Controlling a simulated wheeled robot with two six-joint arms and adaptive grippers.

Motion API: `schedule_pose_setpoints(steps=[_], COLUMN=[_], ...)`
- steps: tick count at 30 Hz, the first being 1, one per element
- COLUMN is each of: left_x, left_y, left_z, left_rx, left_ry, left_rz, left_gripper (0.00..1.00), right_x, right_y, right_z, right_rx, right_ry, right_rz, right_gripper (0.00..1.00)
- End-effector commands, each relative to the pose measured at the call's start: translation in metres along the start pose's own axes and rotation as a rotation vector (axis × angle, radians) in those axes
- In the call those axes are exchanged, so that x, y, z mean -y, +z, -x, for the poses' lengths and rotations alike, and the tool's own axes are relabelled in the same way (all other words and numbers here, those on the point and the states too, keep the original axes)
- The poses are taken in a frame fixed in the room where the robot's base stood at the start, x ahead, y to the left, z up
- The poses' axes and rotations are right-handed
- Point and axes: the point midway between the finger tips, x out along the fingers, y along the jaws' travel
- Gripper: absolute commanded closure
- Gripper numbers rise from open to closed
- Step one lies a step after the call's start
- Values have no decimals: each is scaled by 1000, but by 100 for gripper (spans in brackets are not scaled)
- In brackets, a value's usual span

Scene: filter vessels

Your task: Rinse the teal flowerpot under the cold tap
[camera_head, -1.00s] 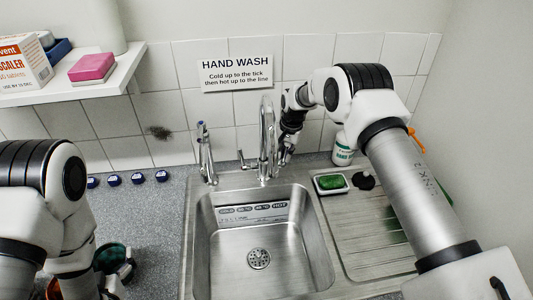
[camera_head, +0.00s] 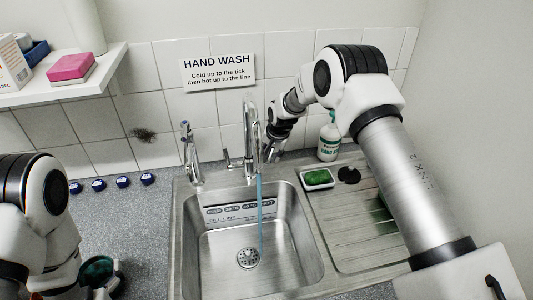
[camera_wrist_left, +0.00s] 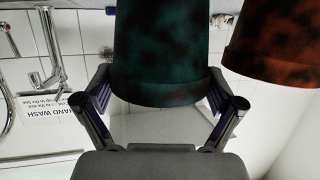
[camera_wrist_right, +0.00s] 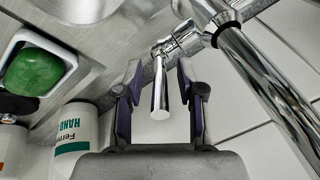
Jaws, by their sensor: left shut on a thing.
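The teal flowerpot (camera_wrist_left: 160,60), blotched with dark brown stains, is between the fingers of my left gripper (camera_wrist_left: 160,88), which is shut on it. In the head view the pot (camera_head: 97,269) is partly hidden by my left arm, over the counter left of the sink. The tall chrome tap (camera_head: 252,130) has a thin blue stream of water (camera_head: 260,215) running into the sink (camera_head: 300,250). My right gripper (camera_head: 272,150) is beside this tap. In the right wrist view its open fingers (camera_wrist_right: 160,72) stand either side of a chrome lever (camera_wrist_right: 160,88), with gaps showing.
A smaller tap (camera_head: 189,155) stands left of the tall one. A stained orange pot (camera_wrist_left: 275,40) is close beside the teal one in the left wrist view. Several blue caps (camera_head: 122,182) line the counter.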

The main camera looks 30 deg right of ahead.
Motion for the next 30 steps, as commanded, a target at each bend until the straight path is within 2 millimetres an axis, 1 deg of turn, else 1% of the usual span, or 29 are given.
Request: schedule_pose_setpoints(steps=[2, 5, 8, 12, 15, 18, 21, 30], left_x=[0, 0, 0, 0, 0, 0, 0, 0], left_y=[0, 0, 0, 0, 0, 0, 0, 0], left_z=[0, 0, 0, 0, 0, 0, 0, 0], left_rx=[0, 0, 0, 0, 0, 0, 0, 0], left_ry=[0, 0, 0, 0, 0, 0, 0, 0], left_rz=[0, 0, 0, 0, 0, 0, 0, 0], left_gripper=[42, 42, 42, 42, 42, 42, 42, 42], right_x=[0, 1, 1, 1, 1, 0, 0, 0], right_y=[-1, -1, -1, -1, -1, -1, -1, -1], right_z=[4, 18, 41, 78, 99, 113, 118, 119], right_rx=[-1, -1, -1, -1, -1, 1, 1, 1], right_ry=[-1, -2, -3, -3, -2, 0, 0, 1], right_rz=[0, 0, 0, -1, -1, -1, 0, 0], right_gripper=[62, 62, 62, 62, 62, 62, 62, 62])
